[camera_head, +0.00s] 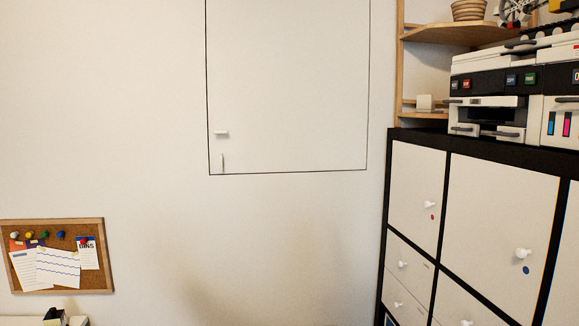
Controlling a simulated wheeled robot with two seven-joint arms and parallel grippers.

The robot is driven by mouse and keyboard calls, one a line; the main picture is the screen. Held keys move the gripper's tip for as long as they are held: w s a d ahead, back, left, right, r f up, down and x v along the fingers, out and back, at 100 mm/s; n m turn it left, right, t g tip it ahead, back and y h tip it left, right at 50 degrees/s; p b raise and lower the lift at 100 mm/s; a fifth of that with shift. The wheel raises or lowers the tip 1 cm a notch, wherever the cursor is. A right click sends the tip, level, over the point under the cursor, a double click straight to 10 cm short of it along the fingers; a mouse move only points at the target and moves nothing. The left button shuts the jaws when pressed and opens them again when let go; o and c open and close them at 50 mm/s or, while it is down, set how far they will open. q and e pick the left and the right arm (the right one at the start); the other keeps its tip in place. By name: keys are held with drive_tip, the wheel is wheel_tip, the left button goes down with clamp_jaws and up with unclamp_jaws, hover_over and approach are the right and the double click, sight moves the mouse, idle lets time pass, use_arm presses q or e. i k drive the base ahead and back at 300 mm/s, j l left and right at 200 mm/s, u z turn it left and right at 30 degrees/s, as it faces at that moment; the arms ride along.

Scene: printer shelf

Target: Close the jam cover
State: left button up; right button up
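The printer (490,81) stands on top of the black-framed cabinet at the right and is cut off by the right edge. Its dark front panel carries small coloured buttons. Below the panel is a dark opening (492,114) with a white, dark-slotted piece across its upper left. Low white parts with dark handles lie beneath it. I cannot tell which part is the jam cover, or its state. Neither of my grippers can be made out in this view.
The cabinet (446,150) has white doors and drawers with knobs. A wooden shelf (440,34) with a basket (468,10) is behind the printer. A closed wall hatch (290,85) and a corkboard (107,255) are on the wall. An unclear black-and-white object (56,316) is at bottom left.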

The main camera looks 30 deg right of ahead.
sight(502, 101)
drive_tip(key=z, duration=1.85)
drive_tip(key=i+j+z, duration=0.4)
drive_tip(key=j, duration=0.2)
drive_tip(key=i+j+z, duration=0.4)
drive_tip(key=j, duration=0.3)
drive_tip(key=i+j+z, duration=0.2)
drive_tip(key=j, duration=0.15)
drive_tip(key=k, duration=0.1)
